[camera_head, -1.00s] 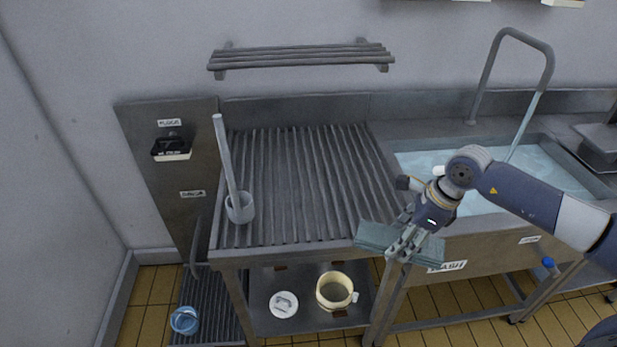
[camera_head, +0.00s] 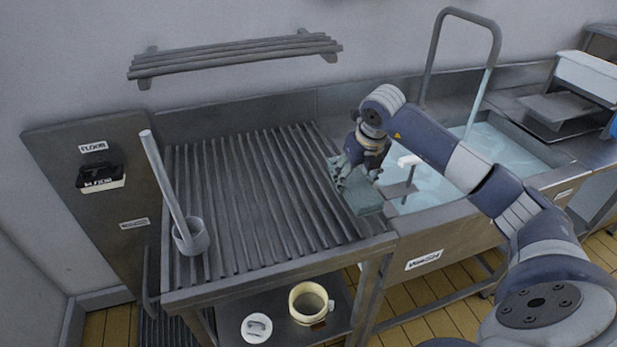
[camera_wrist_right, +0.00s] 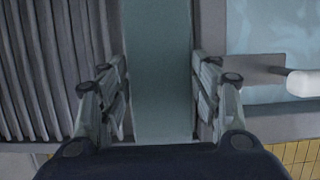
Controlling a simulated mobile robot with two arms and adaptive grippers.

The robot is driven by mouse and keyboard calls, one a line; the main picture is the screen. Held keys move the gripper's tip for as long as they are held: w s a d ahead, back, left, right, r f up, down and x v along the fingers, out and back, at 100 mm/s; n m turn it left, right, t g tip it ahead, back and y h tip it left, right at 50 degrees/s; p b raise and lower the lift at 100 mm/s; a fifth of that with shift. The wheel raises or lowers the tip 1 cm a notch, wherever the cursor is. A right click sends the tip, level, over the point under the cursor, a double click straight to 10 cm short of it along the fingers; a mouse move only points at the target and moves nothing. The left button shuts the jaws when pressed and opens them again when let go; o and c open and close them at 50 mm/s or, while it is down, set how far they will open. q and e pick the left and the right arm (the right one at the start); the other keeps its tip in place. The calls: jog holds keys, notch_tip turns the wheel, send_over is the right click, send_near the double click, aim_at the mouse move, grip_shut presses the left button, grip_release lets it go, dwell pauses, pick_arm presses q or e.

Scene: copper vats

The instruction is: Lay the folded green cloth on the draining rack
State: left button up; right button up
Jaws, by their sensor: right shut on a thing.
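The folded green cloth (camera_head: 361,197) is a grey-green strip at the right edge of the draining rack, beside the sink. My right gripper (camera_head: 356,172) is shut on it from above. In the right wrist view the cloth (camera_wrist_right: 158,80) runs between the two fingers (camera_wrist_right: 160,95), with rack slats on its left and the sink on its right. The draining rack (camera_head: 255,200) is a ribbed grey metal surface. I cannot tell whether the cloth touches it. My left gripper is not in view.
A long-handled ladle (camera_head: 190,236) stands at the rack's left side. The water-filled sink (camera_head: 420,185) lies to the right, with a tall tap (camera_head: 431,60). A slatted shelf (camera_head: 235,57) is on the wall above. Most of the rack is clear.

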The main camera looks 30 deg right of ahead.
jog(key=w+a, duration=0.2)
jog(key=w+a+p, duration=0.1)
jog(key=w, duration=0.1)
jog(key=w+a+p, duration=0.1)
jog(key=w+a, duration=0.1)
jog(key=w, duration=0.1)
jog(key=shift+a+f, duration=0.3)
jog(key=shift+w+a, duration=0.1)
jog(key=shift+w, duration=0.05)
jog(key=shift+w+a+f, duration=0.1)
jog(key=shift+w+a, duration=0.05)
jog(key=shift+w, duration=0.05)
jog(key=shift+w+a+f+p, duration=0.1)
jog(key=shift+a+f+p, duration=0.1)
jog(key=shift+p, duration=0.15)
notch_tip(320, 180, down, 3)
jog(key=shift+r+p, duration=0.2)
jog(key=shift+p, duration=0.3)
jog(key=shift+f, duration=0.3)
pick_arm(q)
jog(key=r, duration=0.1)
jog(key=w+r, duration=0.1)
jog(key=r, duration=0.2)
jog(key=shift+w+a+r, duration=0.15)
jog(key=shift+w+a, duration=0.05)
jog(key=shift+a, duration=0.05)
pick_arm(e)
jog(key=shift+d, duration=0.1)
jog(key=shift+f, duration=0.1)
